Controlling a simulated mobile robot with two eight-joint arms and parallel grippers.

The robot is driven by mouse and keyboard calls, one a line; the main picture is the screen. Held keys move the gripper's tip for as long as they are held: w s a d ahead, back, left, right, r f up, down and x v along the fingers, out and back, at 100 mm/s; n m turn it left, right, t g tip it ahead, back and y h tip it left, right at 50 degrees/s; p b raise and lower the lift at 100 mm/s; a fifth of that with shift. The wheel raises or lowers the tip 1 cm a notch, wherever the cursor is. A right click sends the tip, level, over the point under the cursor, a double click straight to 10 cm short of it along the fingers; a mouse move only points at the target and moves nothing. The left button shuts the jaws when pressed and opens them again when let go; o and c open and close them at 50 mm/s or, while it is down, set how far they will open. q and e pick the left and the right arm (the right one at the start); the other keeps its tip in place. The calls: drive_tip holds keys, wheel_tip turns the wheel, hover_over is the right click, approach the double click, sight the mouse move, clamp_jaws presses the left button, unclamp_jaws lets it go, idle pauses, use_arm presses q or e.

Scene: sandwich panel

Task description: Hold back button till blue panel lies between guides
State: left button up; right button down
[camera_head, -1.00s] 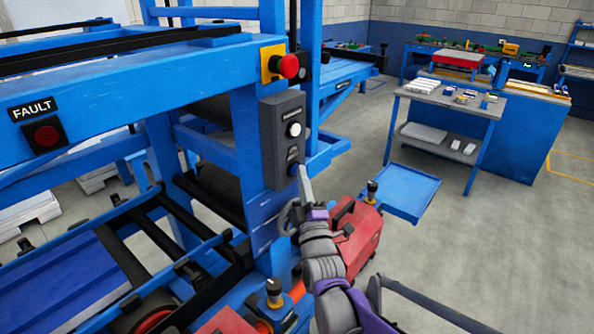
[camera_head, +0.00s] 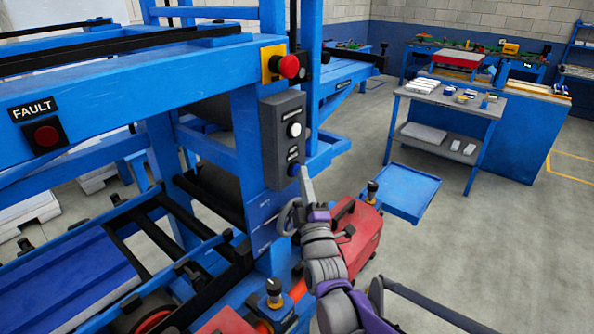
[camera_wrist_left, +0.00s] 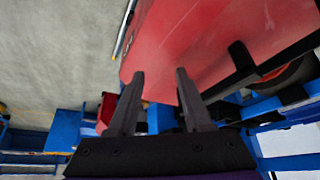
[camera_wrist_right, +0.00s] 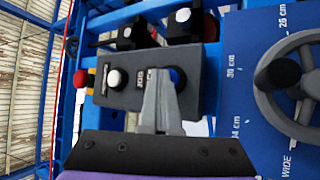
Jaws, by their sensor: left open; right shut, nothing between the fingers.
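The control box (camera_head: 283,140) on the blue post carries a white button (camera_head: 294,130) and, below it, a dark blue button (camera_head: 293,169). My right gripper (camera_head: 305,172) is shut, with its tips at the blue button. In the right wrist view the fingertips (camera_wrist_right: 160,76) overlap the blue button (camera_wrist_right: 178,76) and partly hide it; contact looks likely. The blue panel (camera_head: 60,277) lies flat at the lower left, beside black bars (camera_head: 122,247) of the machine. My left gripper (camera_wrist_left: 158,92) is open and empty in its wrist view, in front of a red surface (camera_wrist_left: 215,45).
A red emergency button (camera_head: 289,66) sits above the control box. A handwheel (camera_wrist_right: 290,78) and a centimetre scale are right of my right gripper in its wrist view. A red FAULT lamp (camera_head: 46,136) looks dark.

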drive_tip(key=shift+s+d, duration=0.35)
drive_tip(key=shift+d, duration=0.15)
drive_tip(key=s+d, duration=0.1)
drive_tip(key=d, duration=0.1)
drive_tip(key=s+d, duration=0.1)
drive_tip(key=d, duration=0.1)
drive_tip(key=shift+s+d, duration=0.1)
drive_tip(key=shift+s, duration=0.25)
idle(0.7)
